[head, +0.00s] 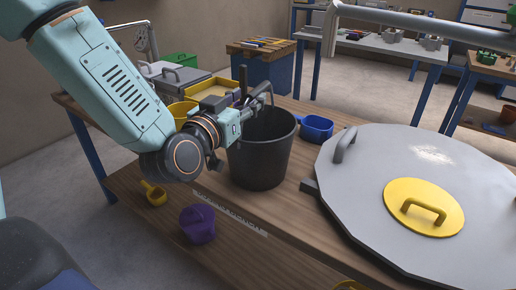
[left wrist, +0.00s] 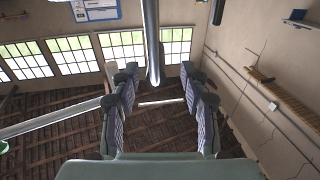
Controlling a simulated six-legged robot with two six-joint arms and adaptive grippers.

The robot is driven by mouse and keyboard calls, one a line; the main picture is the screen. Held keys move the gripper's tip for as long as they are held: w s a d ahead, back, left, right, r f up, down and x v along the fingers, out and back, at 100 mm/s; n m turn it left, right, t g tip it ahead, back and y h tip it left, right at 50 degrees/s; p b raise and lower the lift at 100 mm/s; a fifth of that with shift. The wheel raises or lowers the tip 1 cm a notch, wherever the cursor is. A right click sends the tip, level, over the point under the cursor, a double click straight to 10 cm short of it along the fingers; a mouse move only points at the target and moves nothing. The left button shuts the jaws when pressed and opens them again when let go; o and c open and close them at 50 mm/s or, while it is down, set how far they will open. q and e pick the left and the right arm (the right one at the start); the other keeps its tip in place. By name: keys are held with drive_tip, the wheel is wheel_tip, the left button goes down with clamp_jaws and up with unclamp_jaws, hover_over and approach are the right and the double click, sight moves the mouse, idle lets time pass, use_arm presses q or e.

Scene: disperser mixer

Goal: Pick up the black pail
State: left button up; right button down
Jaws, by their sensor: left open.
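The black pail (head: 262,155) stands upright on the wooden table in the middle of the head view. My left gripper (head: 256,90) is at the pail's upper left rim in that view, with its fingers apart and tilted upward. The gripper covers part of the rim, and I cannot tell whether it touches the pail. In the left wrist view the two fingers (left wrist: 161,105) are spread with no pail between them; walls, windows and roof show beyond. My right gripper is not in view.
A large grey lid (head: 375,190) with a yellow hatch (head: 424,207) lies right of the pail. A blue scoop (head: 316,128) is close behind right. A purple cup (head: 197,224) and a yellow scoop (head: 154,194) lie at front left. A yellow tray (head: 212,87) stands behind.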

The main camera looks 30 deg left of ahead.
sight(259, 92)
use_arm(q)
drive_tip(key=shift+w+d, duration=0.2)
drive_tip(key=shift+w, duration=0.15)
drive_tip(key=w, duration=0.2)
drive_tip(key=w+b, duration=0.1)
drive_tip(key=w, duration=0.1)
drive_tip(key=shift+a+f, duration=0.1)
drive_tip(key=shift+f, duration=0.2)
drive_tip(key=shift+w, duration=0.4)
drive_tip(key=shift+r, duration=0.1)
clamp_jaws()
drive_tip(key=shift+r, duration=0.1)
